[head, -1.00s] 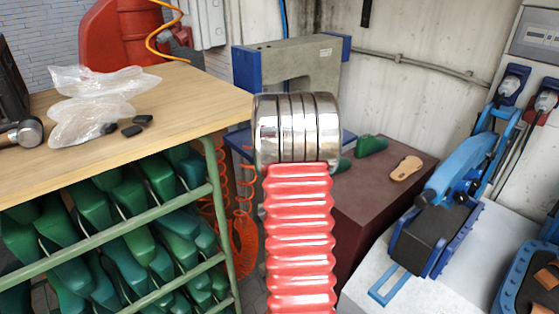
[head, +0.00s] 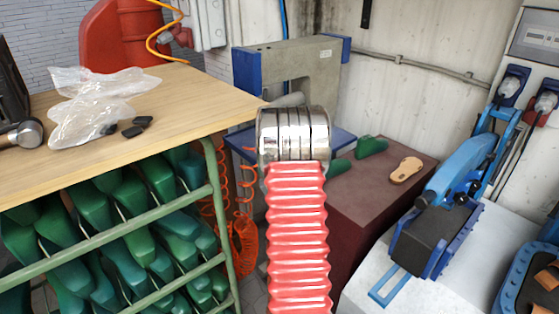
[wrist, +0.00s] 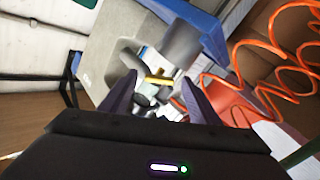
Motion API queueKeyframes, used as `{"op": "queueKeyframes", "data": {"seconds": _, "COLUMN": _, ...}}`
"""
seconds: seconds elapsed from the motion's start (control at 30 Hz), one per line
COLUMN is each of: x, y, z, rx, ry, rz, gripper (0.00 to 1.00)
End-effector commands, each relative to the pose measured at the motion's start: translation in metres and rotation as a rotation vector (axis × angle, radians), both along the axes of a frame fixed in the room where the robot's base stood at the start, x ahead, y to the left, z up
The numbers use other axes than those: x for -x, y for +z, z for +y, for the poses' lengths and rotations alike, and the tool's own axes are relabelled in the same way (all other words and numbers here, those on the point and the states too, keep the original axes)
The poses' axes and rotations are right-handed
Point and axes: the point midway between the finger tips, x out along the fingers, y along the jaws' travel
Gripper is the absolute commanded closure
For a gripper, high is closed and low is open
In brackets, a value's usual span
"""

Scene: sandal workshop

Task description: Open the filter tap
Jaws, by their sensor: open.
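In the wrist view, a small yellow lever-like part (wrist: 156,81), which looks like the tap handle, lies across the gap between the fingertips of my gripper (wrist: 159,80). The two dark fingers stand apart with nothing clamped between them. I cannot tell how far beyond the tips the yellow part is. Behind it are a grey cylinder (wrist: 184,44) and small dark and pale fittings, partly hidden. In the head view my red arm sleeve and metal cuff hide the gripper and the tap.
A grey press with blue ends (head: 290,65) stands behind my arm. Orange coiled hose (wrist: 285,60) hangs close by on the right in the wrist view. A wooden workbench (head: 190,95) is at left, a brown block with a sandal sole (head: 406,170) at right.

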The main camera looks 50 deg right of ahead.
Motion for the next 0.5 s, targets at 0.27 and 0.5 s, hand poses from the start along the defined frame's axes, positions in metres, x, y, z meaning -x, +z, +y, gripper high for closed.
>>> {"op": "queueKeyframes", "data": {"seconds": 0.27, "x": -0.0014, "y": 0.0003, "z": -0.0019, "rx": 0.0, "ry": 0.0, "rz": 0.0, "gripper": 0.44}}
{"op": "queueKeyframes", "data": {"seconds": 0.5, "x": -0.0013, "y": 0.0004, "z": -0.0017, "rx": 0.0, "ry": 0.0, "rz": 0.0, "gripper": 0.58}}
